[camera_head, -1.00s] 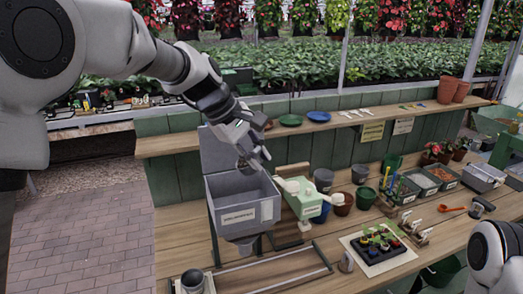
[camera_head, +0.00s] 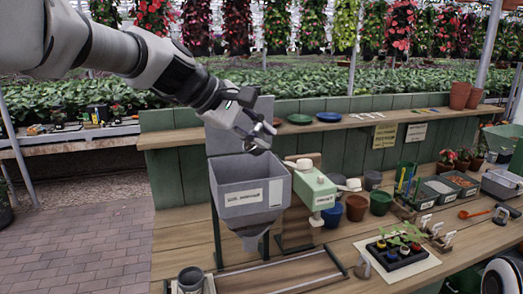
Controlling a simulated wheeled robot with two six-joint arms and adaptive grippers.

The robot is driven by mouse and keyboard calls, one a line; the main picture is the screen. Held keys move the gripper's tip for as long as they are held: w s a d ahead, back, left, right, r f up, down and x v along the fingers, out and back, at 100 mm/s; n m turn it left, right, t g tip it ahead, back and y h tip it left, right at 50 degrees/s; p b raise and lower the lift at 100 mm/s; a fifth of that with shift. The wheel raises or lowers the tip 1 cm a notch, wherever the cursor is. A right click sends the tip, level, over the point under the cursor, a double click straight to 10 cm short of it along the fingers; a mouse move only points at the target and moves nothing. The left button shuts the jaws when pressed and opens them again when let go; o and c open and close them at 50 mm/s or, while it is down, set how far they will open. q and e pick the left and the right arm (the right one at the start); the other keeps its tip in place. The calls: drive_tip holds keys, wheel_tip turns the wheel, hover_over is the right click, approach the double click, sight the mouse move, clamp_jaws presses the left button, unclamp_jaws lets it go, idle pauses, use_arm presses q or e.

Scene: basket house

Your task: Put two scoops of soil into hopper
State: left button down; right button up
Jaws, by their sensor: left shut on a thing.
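The grey hopper (camera_head: 232,180) with a white label stands on the wooden bench, its funnel pointing down. My left gripper (camera_head: 260,137) is above the back right part of the hopper mouth. It is shut on a small grey thing, perhaps a scoop, mostly hidden by the fingers. No falling soil can be made out, and the inside of the hopper is mostly hidden. Filled trays (camera_head: 464,181) stand at the right of the bench, one with reddish contents. I cannot tell which holds soil. Part of my right arm shows at the bottom right corner; its gripper is out of view.
A pale green device (camera_head: 314,190) stands close to the hopper's right. Blue (camera_head: 331,215), brown and green pots stand beyond it. A seedling tray (camera_head: 398,255) sits at the front right. A shelf with coloured plates (camera_head: 299,119) runs behind.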

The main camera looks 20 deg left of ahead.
use_arm(q)
drive_tip(key=shift+a+f+t+b, duration=0.1)
drive_tip(key=shift+f+t+b, duration=0.35)
drive_tip(key=shift+b, duration=0.7)
drive_tip(key=shift+s+r+h+p, duration=0.1)
drive_tip(key=shift+r+h+p, duration=0.3)
drive_tip(key=shift+r+p, duration=0.3)
drive_tip(key=p, duration=0.2)
drive_tip(key=t+p, duration=0.1)
drive_tip(key=shift+s+a+f+p, duration=0.1)
drive_tip(key=shift+s+f+p, duration=0.15)
drive_tip(key=shift+f+p, duration=0.15)
drive_tip(key=shift+s+f+t+h+b, duration=0.15)
drive_tip(key=shift+f+t+h+b, duration=0.15)
drive_tip(key=shift+h+b, duration=0.1)
drive_tip(key=shift+f+t, duration=0.25)
drive_tip(key=shift+t, duration=0.1)
use_arm(e)
drive_tip(key=shift+r, duration=0.55)
use_arm(q)
drive_tip(key=shift+r, duration=0.1)
drive_tip(key=shift+n, duration=0.3)
